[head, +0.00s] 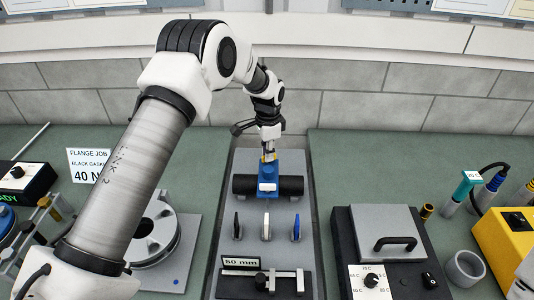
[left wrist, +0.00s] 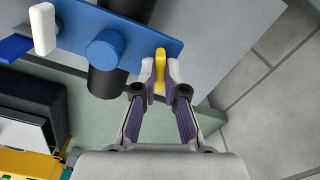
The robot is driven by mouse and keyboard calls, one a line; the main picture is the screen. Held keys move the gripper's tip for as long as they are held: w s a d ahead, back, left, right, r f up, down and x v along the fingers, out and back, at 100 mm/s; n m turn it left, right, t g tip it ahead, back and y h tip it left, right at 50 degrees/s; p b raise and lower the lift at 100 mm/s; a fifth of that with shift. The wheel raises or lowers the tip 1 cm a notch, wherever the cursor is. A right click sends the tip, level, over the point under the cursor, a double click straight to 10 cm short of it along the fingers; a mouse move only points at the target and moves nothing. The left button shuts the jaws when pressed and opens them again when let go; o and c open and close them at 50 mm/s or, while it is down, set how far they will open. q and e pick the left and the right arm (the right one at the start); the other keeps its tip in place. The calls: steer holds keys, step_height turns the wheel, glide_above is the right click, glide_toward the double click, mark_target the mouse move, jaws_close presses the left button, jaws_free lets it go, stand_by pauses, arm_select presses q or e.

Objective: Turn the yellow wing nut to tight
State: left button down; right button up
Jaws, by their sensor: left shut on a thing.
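The yellow wing nut (left wrist: 160,68) stands at one end of a blue plate (left wrist: 80,22) in the left wrist view. My left gripper (left wrist: 161,76) is shut on it, with one pale fingertip on each side. A white wing nut (left wrist: 43,28) stands toward the plate's other end, with a round blue knob (left wrist: 107,49) between the two. In the head view my left gripper (head: 268,152) reaches down at the far end of the blue plate (head: 268,180), which lies across a black cylinder (head: 290,186). The gripper hides most of the yellow wing nut there. My right gripper is out of view.
A round flange (head: 156,240) sits left, and a heater box with a handle (head: 397,243) sits right.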

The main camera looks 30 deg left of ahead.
arm_select(q)
steer(key=shift+d+f+m, duration=0.1)
steer(key=shift+f+m, duration=0.05)
steer(key=shift+m, duration=0.9)
steer(key=shift+f+m, duration=0.1)
steer(key=shift+m, duration=0.95)
steer(key=c, duration=1.5)
jaws_free()
steer(key=shift+o, duration=1.3)
steer(key=shift+w+d, duration=0.15)
steer(key=shift+r, duration=0.1)
step_height(320, 180, up, 12)
